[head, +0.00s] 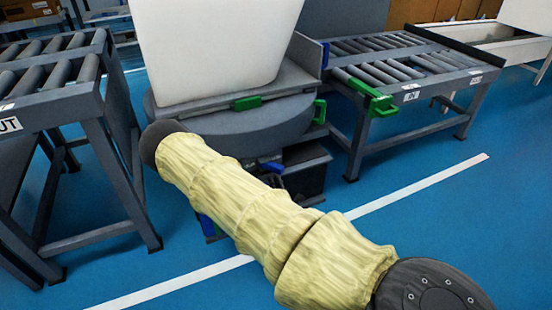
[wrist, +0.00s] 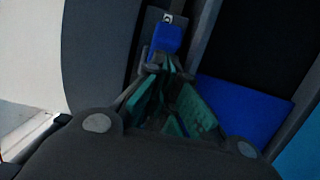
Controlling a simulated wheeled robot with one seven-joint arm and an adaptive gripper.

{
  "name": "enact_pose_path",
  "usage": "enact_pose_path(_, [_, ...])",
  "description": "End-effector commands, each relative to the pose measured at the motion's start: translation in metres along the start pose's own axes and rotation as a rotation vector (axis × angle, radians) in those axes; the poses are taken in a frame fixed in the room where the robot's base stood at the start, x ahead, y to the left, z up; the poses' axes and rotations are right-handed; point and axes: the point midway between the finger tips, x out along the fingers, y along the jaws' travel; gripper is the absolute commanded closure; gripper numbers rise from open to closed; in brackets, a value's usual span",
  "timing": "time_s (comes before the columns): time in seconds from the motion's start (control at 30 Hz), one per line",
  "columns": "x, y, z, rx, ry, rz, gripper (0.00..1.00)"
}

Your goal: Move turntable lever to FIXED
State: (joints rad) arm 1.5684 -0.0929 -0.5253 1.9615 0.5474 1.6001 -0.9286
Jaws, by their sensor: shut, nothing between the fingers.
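In the wrist view my gripper (wrist: 170,70) is shut and empty, with its fingertips close below a small blue lever (wrist: 167,38). I cannot tell whether they touch it. The lever sits on a dark bracket (wrist: 152,22) with a small white symbol; no label can be read. In the head view the round grey turntable (head: 235,130) stands at the centre, and a blue part (head: 272,167) shows under its rim. I cannot tell whether that part is the same lever.
A large white object (head: 215,50) sits on the turntable. Green handles (head: 247,103) show on its side. Roller conveyors stand left (head: 50,75) and right (head: 385,65), the right one with a green lever (head: 380,104). A blue panel (wrist: 240,108) is right of my fingers.

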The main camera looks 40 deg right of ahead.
Motion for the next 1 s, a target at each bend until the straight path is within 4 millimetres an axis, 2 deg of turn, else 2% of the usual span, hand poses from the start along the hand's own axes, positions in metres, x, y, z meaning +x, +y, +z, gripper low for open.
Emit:
enact_pose_path(0.07, [-0.011, 0.002, -0.014, 0.002, 0.008, -0.003, 1.00])
enact_pose_path(0.1, [-0.016, 0.001, -0.014, 0.001, 0.007, -0.004, 1.00])
enact_pose_path(0.53, [-0.078, 0.000, 0.029, 0.001, 0.010, -0.004, 1.00])
enact_pose_path(0.73, [-0.091, -0.001, 0.039, 0.003, 0.009, -0.002, 1.00])
enact_pose_path(1.0, [-0.094, -0.001, 0.040, 0.004, 0.010, -0.002, 1.00])
